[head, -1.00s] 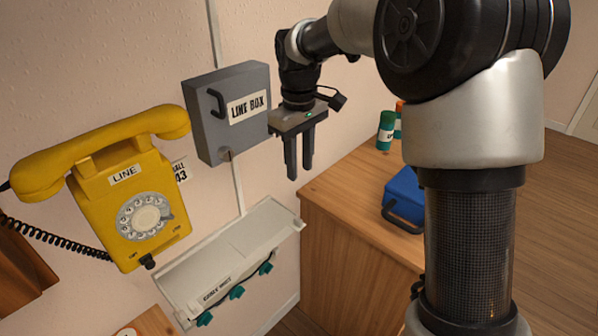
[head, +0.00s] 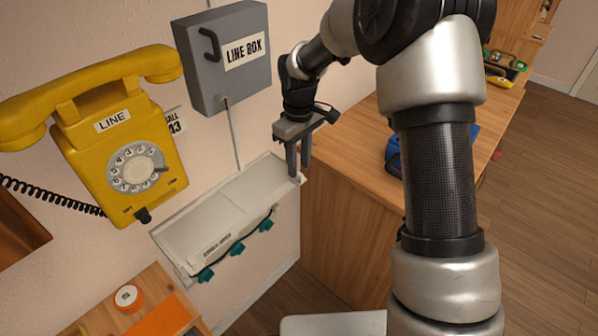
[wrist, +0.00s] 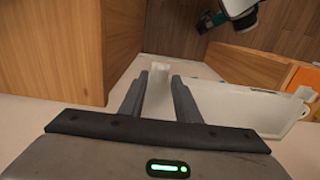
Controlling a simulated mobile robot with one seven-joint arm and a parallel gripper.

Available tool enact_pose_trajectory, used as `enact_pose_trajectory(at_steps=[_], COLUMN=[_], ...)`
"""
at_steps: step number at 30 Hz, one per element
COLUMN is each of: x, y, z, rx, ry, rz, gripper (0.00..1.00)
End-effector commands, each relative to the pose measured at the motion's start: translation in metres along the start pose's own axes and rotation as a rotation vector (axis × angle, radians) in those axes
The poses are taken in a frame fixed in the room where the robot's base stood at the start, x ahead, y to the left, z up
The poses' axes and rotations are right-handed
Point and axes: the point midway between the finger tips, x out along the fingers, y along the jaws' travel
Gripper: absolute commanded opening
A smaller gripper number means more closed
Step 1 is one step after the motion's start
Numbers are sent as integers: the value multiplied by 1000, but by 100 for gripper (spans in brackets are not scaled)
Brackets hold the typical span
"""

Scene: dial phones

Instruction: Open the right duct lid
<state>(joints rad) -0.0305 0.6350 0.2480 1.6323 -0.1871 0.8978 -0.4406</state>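The pale grey cable duct (head: 190,231) is fixed low on the wall under the yellow phone. Its sloping lid surface (head: 235,198) looks closed, and where the right lid begins is hard to tell. Teal clips (head: 237,249) hang along its front edge. My gripper (head: 298,170) points down at the duct's right end. In the wrist view the gripper (wrist: 159,76) is open, with a pale end piece (wrist: 158,88) showing between its fingers. I cannot tell whether they touch it. The duct (wrist: 240,107) runs off to the right there.
A wooden cabinet (head: 340,220) stands close to the right of the duct and gripper. The grey line box (head: 222,60) and yellow phone (head: 115,140) are on the wall above. A small wooden table (head: 150,290) with orange items is at lower left.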

Motion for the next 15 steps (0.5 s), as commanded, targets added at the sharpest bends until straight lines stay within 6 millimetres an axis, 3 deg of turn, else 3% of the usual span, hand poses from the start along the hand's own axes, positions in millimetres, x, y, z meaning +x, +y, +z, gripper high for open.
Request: enact_pose_trajectory(at_steps=[6,15], x=[25,29], y=[0,0], z=[0,0], rx=[0,1], ry=[-1,1], rz=[-1,0], gripper=[30,30])
